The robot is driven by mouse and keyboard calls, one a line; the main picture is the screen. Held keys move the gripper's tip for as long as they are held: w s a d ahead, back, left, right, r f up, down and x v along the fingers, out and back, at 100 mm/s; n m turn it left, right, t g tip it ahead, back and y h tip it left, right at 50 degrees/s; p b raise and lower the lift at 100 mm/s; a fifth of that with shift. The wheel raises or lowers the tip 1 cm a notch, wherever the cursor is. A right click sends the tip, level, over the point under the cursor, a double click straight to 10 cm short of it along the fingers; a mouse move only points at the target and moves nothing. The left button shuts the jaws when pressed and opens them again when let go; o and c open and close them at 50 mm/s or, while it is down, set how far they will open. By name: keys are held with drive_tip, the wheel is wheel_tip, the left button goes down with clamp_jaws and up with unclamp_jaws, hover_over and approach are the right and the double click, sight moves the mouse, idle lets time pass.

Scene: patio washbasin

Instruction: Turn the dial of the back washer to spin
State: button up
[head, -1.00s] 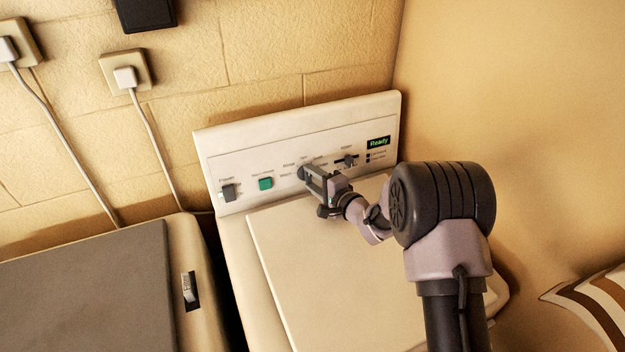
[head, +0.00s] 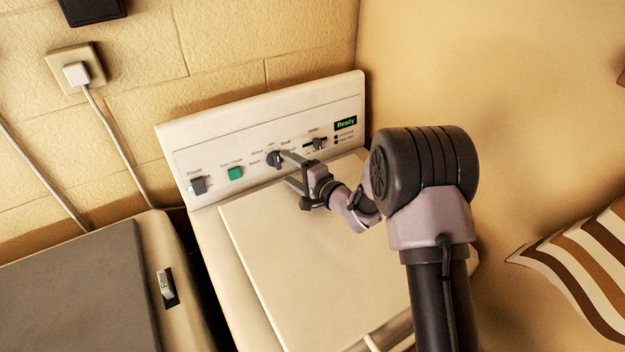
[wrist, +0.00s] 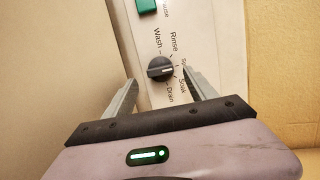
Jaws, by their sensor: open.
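The back washer's panel (head: 225,150) stands against the wall, with a dark round dial (head: 273,158) near its middle. In the wrist view the dial (wrist: 159,69) has Wash, Rinse, Soak and Drain printed around it. A label starting "Sp" is partly hidden by the right finger. The dial's white mark points right, between "Sp" and Soak; I cannot tell exactly which. My gripper (head: 287,168) is open and empty in front of the panel. In the wrist view the dial appears between the two spread fingertips, with visible gaps on both sides.
A green button (head: 235,173), a power switch (head: 198,186) and a slider (head: 319,143) flank the dial. The lit display (head: 345,124) reads Ready. The washer's flat lid (head: 300,250) lies below my arm. Another machine (head: 80,290) stands at left; a striped cloth (head: 585,270) is at right.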

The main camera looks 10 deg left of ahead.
drive_tip(key=p+v, duration=0.1)
drive_tip(key=v, duration=1.2)
drive_tip(key=shift+s+d, duration=0.2)
drive_tip(key=shift+d, duration=0.05)
